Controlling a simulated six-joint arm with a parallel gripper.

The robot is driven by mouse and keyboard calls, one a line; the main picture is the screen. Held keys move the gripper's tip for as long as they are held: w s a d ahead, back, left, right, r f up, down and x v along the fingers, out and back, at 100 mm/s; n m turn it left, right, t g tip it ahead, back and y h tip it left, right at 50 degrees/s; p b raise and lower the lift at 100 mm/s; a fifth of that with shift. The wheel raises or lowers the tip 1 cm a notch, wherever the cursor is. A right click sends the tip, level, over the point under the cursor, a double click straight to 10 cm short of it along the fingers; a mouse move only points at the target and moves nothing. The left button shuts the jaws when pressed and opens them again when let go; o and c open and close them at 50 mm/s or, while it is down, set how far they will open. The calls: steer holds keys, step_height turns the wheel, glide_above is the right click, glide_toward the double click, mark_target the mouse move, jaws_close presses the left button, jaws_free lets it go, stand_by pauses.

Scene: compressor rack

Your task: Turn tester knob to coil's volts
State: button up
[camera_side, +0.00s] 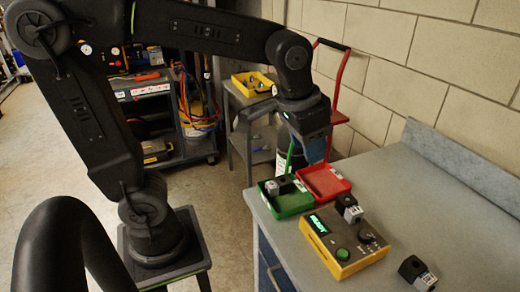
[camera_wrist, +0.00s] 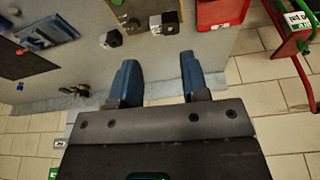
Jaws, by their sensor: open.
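The tester (camera_side: 342,262), a grey-topped yellow box, sits on the bench in the side view with a lit green display (camera_side: 318,223), a green button (camera_side: 343,254) and a dark knob (camera_side: 367,238). The display text and knob setting are too small to read. A black and grey coil (camera_side: 349,207) is at the tester's back edge; another coil (camera_side: 415,272) lies on the bench to its right. My gripper (camera_side: 318,155) is open and empty, above and behind the tester, apart from the knob. In the wrist view, its blue fingers (camera_wrist: 158,62) are spread with nothing between them.
A green tray (camera_side: 292,210) holding dark and grey parts and an empty-looking red tray (camera_side: 325,182) stand left of and behind the tester. A red hand truck (camera_side: 338,95) stands by the wall. The bench right of the tester (camera_side: 440,200) is mostly clear.

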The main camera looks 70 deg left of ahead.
steer(key=s+a+f+t, duration=0.1)
steer(key=s+a+t, duration=0.1)
steer(key=s, duration=0.6)
steer(key=shift+a+f+n, duration=0.25)
steer(key=shift+a+n, duration=0.15)
steer(key=shift+a, duration=0.3)
